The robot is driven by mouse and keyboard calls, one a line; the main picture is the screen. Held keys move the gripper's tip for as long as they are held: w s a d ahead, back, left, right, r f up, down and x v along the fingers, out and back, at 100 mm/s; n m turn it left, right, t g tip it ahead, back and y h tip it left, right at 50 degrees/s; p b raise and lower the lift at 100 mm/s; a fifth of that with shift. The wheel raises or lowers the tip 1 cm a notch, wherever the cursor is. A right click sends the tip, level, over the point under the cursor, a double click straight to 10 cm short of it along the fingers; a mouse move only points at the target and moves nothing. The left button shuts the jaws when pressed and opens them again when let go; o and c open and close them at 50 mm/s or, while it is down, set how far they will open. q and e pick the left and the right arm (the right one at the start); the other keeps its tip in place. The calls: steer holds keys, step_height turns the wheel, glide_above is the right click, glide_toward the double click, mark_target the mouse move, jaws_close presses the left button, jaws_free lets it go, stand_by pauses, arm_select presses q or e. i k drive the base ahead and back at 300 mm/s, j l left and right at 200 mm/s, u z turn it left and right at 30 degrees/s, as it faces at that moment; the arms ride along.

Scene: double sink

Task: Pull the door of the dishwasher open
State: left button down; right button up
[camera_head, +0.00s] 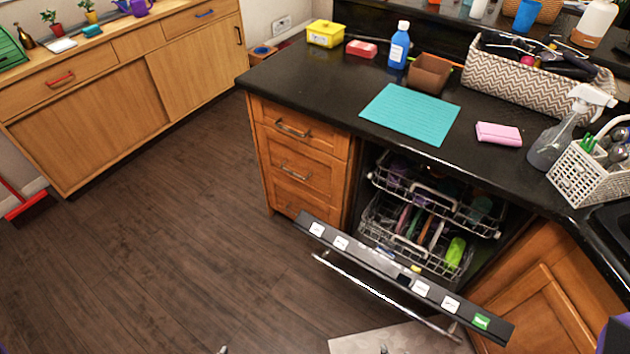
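The dishwasher door (385,265) is partly open and tilted outward, with its dark top edge carrying several white labels and a green one. A long metal bar handle (375,292) runs along its outer side. Behind the door, the dishwasher interior shows an upper rack (432,208) and a lower rack (405,246) holding dishes. Small grey tips at the bottom edge appear to be my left gripper (222,350) and my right gripper (384,349). They are nearly all cut off, so their opening is hidden. Both tips appear apart from the handle.
Wooden drawers (297,172) stand left of the dishwasher and a wooden cabinet (550,300) stands right. The black counter (330,85) above holds a teal mat (410,113), bottles and baskets. A pale grey patch (400,338) lies below the handle.

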mark_target(378, 262)
steer(key=k+j+z, duration=0.15)
steer(key=j+z, duration=0.25)
steer(key=k+j+z, duration=0.2)
steer(key=z, duration=0.2)
steer(key=k+j+z, duration=0.2)
steer(key=z, duration=0.2)
